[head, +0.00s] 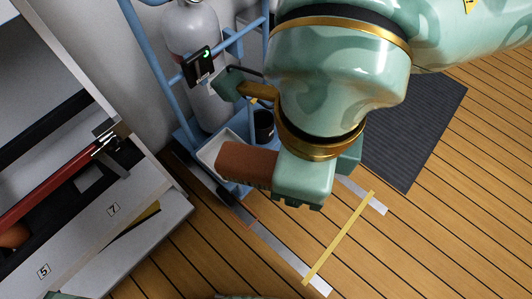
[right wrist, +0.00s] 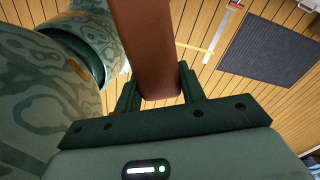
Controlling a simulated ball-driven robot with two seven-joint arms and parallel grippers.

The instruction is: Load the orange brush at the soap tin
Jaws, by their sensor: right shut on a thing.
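My right gripper (head: 285,180) is shut on a long reddish-brown block, which I take to be the orange brush (head: 243,164). In the right wrist view the brush (right wrist: 147,45) runs away from between the two fingers of the gripper (right wrist: 160,95). In the head view the brush points left and overlaps a shallow white open tin (head: 208,151) on the blue cart. This looks like the soap tin, and the brush hides part of it. I cannot tell whether they touch. My left gripper is not in view.
The blue cart (head: 131,20) carries a grey cylinder (head: 193,45) and a dark cup (head: 264,126) beside the white tin. A white cabinet with numbered drawers (head: 113,209) stands at left, with a red bar (head: 45,186). A dark mat (head: 420,125) lies on open wooden floor at right.

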